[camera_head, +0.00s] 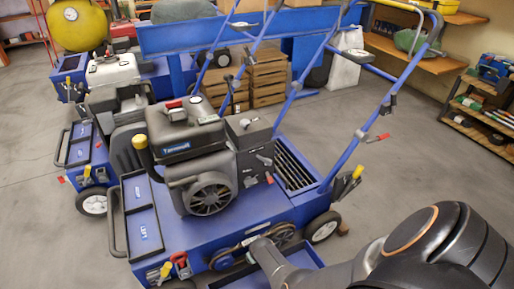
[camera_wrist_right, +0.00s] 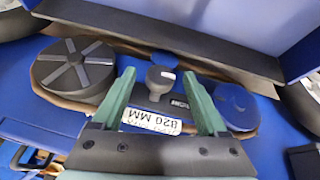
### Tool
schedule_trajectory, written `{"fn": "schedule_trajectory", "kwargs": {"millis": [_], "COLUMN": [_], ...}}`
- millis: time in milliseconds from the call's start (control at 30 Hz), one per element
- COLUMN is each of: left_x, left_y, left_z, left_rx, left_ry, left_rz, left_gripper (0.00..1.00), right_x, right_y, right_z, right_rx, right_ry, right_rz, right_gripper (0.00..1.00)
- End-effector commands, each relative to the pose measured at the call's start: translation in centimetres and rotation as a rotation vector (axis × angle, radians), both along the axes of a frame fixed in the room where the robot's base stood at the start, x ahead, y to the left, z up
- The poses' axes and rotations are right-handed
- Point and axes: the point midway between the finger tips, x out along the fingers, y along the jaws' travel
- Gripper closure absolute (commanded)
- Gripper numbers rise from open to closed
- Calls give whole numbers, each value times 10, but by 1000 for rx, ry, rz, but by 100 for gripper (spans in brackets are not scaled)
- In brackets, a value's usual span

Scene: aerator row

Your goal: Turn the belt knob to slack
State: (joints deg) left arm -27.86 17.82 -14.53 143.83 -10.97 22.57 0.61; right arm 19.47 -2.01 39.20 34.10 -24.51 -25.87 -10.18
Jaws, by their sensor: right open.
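The belt knob (camera_wrist_right: 160,79) looks like a small dark grey knob with a light mark on top, in the middle of the right wrist view. My right gripper (camera_wrist_right: 159,74) is open, with one green finger on each side of the knob in the picture. I cannot tell whether the fingers touch it. A brown belt (camera_wrist_right: 40,62) runs around a dark spoked pulley (camera_wrist_right: 77,66) at left and a blue pulley (camera_wrist_right: 236,100) at right. In the head view the belt drive (camera_head: 281,234) sits low on the nearest blue aerator (camera_head: 192,232), partly hidden by my right arm. My left gripper is not in view.
A white plate reading "820 MM" (camera_wrist_right: 152,120) lies near the knob, between the fingers. A dark-edged blue wall (camera_wrist_right: 200,52) runs behind the pulleys. The aerator's engine (camera_head: 190,140) and blue handlebars (camera_head: 345,155) rise above the deck. Open floor (camera_head: 400,165) lies to the right.

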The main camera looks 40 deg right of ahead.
Motion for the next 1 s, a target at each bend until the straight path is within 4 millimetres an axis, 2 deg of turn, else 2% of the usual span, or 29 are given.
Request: {"fn": "schedule_trajectory", "kwargs": {"millis": [100,433,1000], "left_x": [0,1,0], "left_y": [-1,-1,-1], "left_z": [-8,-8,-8], "left_rx": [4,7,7], "left_ry": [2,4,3], "left_rz": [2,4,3], "left_gripper": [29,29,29], "right_x": [2,3,2], "right_y": [-1,-1,-1], "right_z": [-5,-5,-6], "right_rx": [0,0,1], "right_ry": [-1,0,0], "right_rz": [0,0,1], "right_gripper": [24,24,87]}}
